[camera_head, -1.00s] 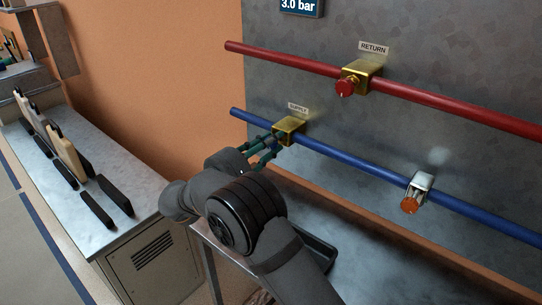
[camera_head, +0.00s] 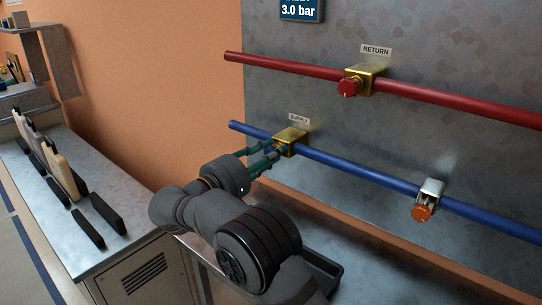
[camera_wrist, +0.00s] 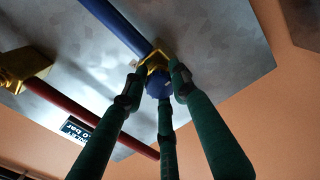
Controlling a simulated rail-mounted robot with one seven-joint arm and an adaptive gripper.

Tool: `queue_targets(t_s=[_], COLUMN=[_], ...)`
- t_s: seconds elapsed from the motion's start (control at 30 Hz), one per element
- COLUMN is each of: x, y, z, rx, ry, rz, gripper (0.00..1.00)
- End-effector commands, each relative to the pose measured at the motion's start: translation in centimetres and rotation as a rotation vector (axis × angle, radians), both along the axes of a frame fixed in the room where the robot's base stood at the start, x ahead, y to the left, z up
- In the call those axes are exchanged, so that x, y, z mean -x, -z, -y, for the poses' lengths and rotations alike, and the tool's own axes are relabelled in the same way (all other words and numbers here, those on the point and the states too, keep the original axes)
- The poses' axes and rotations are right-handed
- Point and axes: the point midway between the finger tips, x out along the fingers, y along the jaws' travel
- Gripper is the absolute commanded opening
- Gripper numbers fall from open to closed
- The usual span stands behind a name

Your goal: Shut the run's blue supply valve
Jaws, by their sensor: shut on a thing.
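The supply valve is a brass block (camera_head: 291,139) on the blue pipe (camera_head: 340,162), below a SUPPLY label (camera_head: 299,118). Its blue knob (camera_wrist: 158,86) shows in the wrist view, in front of the brass body. My gripper (camera_head: 270,157) has green fingers closed around this knob, one on each side and one across the near side. In the wrist view my gripper (camera_wrist: 160,84) stays at the knob, and the fingers cover part of it. In the head view the fingers mostly hide the knob. I cannot tell the knob's turn angle.
Above runs a red pipe (camera_head: 445,99) with a RETURN valve and red knob (camera_head: 347,88). An orange-knobbed fitting (camera_head: 423,211) sits right along the blue pipe. A display (camera_head: 299,10) reads 3.0 bar. A bench (camera_head: 115,185) with several upright and flat items stands left.

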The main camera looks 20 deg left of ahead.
Motion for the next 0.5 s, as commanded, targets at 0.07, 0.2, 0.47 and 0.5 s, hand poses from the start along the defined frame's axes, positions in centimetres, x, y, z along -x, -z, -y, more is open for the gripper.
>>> queue_targets(t_s=[0.07, 0.2, 0.47, 0.5], x=[0.1, 0.09, 0.08, 0.07], y=[0.11, 0.07, 0.01, -0.01], z=[-0.23, -0.25, -0.22, -0.19], rx=[0.0, 0.001, 0.001, 0.001], ry=[-0.005, -0.005, -0.005, -0.004], rz=[-0.001, -0.001, 0.0, 0.0], gripper=[0.01, 0.01, 0.38, 0.4])
